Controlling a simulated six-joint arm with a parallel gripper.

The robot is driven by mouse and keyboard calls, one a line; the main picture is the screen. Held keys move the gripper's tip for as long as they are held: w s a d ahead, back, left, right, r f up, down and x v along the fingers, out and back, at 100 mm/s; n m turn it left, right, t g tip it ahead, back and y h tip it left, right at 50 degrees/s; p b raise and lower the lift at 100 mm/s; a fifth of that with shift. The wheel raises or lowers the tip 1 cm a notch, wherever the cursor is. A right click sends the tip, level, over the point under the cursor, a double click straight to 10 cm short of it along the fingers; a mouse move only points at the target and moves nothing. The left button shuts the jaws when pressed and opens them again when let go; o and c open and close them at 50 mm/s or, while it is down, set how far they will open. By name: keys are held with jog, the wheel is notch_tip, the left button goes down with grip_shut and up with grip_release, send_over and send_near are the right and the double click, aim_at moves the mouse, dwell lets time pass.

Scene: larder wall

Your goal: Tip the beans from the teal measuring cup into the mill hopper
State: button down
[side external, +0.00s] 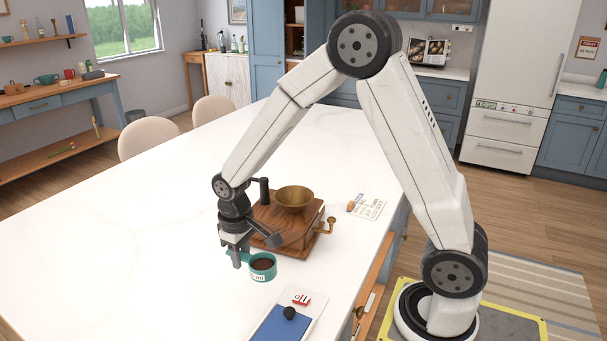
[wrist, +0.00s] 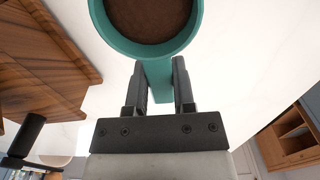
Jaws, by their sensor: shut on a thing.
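The teal measuring cup (side external: 263,268) is upright and near the white table top, in front of the mill. In the wrist view, the cup (wrist: 196,30) holds brown contents, the beans (wrist: 150,15), too fine to tell apart. My gripper (wrist: 160,75) is shut on the cup's teal handle; it also shows in the side view (side external: 236,258). The wooden mill (side external: 280,238) stands just behind the cup, with the brass hopper (side external: 294,200) on top, its bowl open upward. I cannot tell whether the cup touches the table.
A white tray (side external: 311,312) with a blue pad (side external: 281,325), a dark knob and a red-and-white item lies in front. A paper card (side external: 370,207) lies right of the mill. The table's left side is clear.

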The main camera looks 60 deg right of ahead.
notch_tip(320, 180, up, 24)
jog(key=w+d+r+m, duration=0.1)
jog(key=w+d+m, duration=0.8)
jog(key=w+d, duration=0.15)
jog(key=w+d+f+m, duration=0.25)
jog(key=d+m, duration=0.65)
jog(key=d, duration=0.7)
jog(key=shift+w+d+f, duration=0.1)
jog(key=shift+w+f, duration=0.1)
jog(key=shift+f, duration=1.75)
jog(key=s+r+t, duration=0.2)
jog(key=s+t, duration=0.5)
jog(key=t, duration=0.1)
jog(key=shift+s+r+t, duration=0.15)
jog(key=shift+s+t, duration=0.05)
jog(key=shift+t, duration=0.5)
jog(key=shift+s+r+t, duration=0.1)
jog(key=shift+s+t, duration=0.1)
jog(key=shift+t, duration=0.5)
